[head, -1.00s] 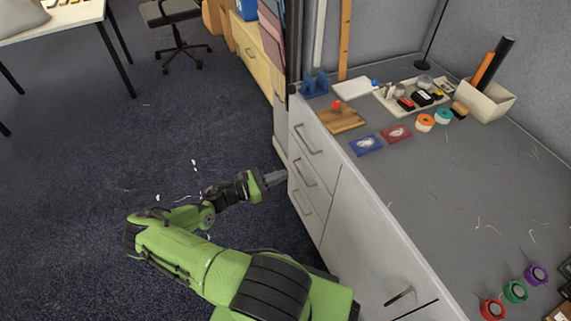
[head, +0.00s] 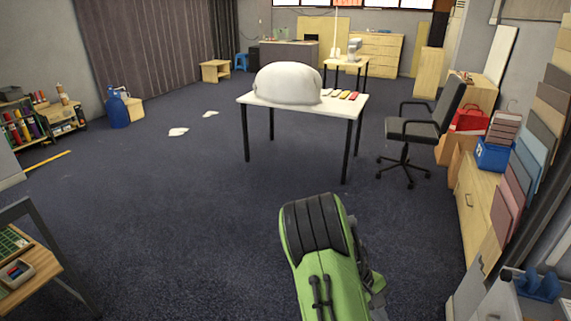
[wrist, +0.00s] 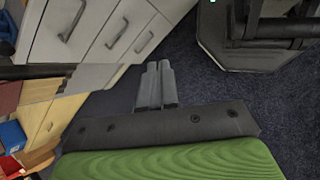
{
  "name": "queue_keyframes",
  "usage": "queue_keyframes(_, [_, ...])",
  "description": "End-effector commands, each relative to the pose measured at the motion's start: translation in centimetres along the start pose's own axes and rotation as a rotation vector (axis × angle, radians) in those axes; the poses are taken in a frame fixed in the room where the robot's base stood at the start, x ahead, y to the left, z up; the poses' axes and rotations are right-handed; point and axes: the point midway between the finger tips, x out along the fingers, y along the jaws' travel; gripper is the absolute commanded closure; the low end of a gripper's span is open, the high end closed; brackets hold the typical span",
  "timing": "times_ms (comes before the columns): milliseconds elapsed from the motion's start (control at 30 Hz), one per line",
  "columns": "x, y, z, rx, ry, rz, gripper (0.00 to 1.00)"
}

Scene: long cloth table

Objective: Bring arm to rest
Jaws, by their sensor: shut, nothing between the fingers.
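My gripper (wrist: 156,84) shows in the wrist view with its two grey fingers together and nothing between them. It is over the dark carpet, beside a white drawer cabinet (wrist: 95,32). In the head view only part of my green arm shows at the bottom centre; the gripper itself is hidden there.
A white table (head: 345,104) with a covered white mound (head: 287,83) stands ahead on dark carpet. An office chair (head: 410,130) is to its right. A wooden cabinet (head: 472,205) and hanging cloth samples line the right.

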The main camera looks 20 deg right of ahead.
Motion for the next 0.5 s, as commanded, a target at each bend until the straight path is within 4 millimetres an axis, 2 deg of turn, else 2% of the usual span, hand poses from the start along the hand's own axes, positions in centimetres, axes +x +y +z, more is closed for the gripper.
queue_keyframes(33, [-3.5, -0.7, 0.9, 0.032, 0.096, -0.037, 1.00])
queue_keyframes(200, [-12.6, -4.0, 4.3, 0.109, 0.372, -0.152, 1.00])
queue_keyframes(267, [-15.5, -5.2, 6.1, 0.128, 0.464, -0.187, 1.00])
queue_keyframes(400, [-21.2, -8.1, 11.1, 0.157, 0.671, -0.251, 1.00])
queue_keyframes(500, [-24.0, -10.2, 15.1, 0.170, 0.808, -0.282, 1.00])
